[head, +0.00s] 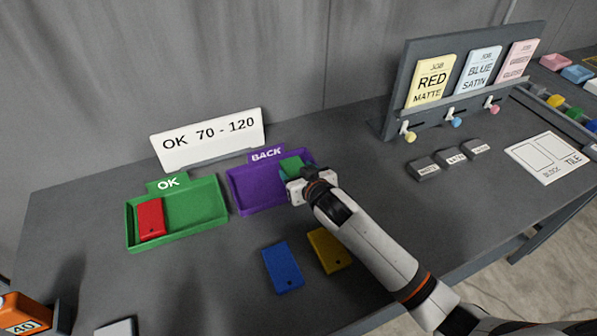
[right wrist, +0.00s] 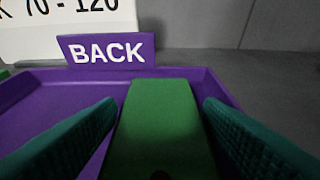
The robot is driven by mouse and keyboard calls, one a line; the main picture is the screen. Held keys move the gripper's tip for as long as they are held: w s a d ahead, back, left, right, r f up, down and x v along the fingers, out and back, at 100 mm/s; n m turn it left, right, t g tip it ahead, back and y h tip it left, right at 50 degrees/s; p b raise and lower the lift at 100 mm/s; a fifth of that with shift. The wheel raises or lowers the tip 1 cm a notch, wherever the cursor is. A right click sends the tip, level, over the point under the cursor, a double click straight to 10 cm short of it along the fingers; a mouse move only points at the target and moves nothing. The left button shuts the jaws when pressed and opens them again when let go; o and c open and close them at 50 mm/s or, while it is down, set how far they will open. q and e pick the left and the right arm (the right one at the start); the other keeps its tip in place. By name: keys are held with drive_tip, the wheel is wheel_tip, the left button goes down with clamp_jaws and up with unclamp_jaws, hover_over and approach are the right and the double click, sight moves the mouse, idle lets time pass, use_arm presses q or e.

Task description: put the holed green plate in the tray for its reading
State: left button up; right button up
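The green plate (head: 291,167) lies in the purple BACK tray (head: 240,192), at its right side. In the right wrist view the plate (right wrist: 160,125) lies flat, with its dark hole at the bottom edge of the picture. My right gripper (right wrist: 160,108) is open, with one finger on each side of the plate; a strip of purple shows between the left finger and the plate. In the head view the right gripper (head: 296,180) hides part of the plate. The green OK tray (head: 195,212) holds a red plate (head: 151,217). My left gripper is not in view.
A sign (head: 208,139) reads "OK 70 - 120". A blue plate (head: 282,267) and a yellow plate (head: 328,250) lie in front of the trays. An orange device (head: 22,313) showing "40" stands at lower left. A rack of job cards (head: 460,80) stands at back right.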

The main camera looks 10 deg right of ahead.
drive_tip(key=shift+r, duration=0.1)
drive_tip(key=shift+r, duration=0.1)
drive_tip(key=v, duration=1.2)
drive_tip(key=shift+r+b, duration=0.1)
drive_tip(key=shift+b, duration=0.2)
